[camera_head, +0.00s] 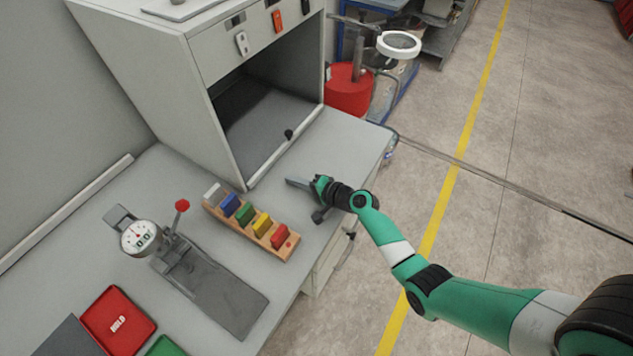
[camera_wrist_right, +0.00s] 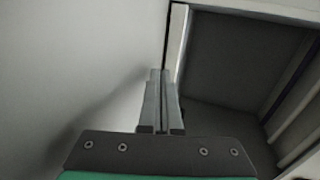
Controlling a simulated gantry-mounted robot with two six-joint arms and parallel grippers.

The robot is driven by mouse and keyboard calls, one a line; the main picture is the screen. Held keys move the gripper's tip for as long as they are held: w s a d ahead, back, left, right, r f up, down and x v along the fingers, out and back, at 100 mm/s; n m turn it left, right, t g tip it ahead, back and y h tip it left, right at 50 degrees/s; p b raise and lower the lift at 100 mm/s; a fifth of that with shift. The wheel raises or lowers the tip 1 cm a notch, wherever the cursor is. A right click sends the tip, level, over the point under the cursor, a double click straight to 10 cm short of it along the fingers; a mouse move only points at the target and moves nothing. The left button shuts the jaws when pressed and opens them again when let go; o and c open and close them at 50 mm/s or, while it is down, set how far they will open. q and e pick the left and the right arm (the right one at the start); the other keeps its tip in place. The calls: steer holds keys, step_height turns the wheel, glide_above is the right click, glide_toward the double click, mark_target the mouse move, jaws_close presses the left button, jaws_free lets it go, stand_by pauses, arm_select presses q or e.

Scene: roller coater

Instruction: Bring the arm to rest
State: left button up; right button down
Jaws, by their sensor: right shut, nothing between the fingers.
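My right arm (camera_head: 380,228) is green with black joints and reaches in from the lower right of the head view. My right gripper (camera_head: 290,182) is over the table's right part, in front of the open grey cabinet. Its fingers also show in the right wrist view (camera_wrist_right: 160,78), where they are closed together with nothing between them. The cabinet's dark opening (camera_wrist_right: 240,65) lies to the right of the fingers there. My left gripper is not in the head view.
The grey cabinet (camera_head: 160,70) stands on the table (camera_head: 180,170). A wooden rack (camera_head: 288,246) with coloured blocks, a dial gauge device (camera_head: 215,290) and a red box (camera_head: 118,318) are to the gripper's left. Open floor (camera_head: 540,170) lies right of the table.

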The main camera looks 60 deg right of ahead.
steer(key=v, duration=0.3)
steer(key=p+v, duration=0.1)
steer(key=v, duration=0.3)
steer(key=shift+s+a+r+p, duration=0.1)
steer(key=shift+s+r+p, duration=0.05)
steer(key=shift+r+p, duration=0.15)
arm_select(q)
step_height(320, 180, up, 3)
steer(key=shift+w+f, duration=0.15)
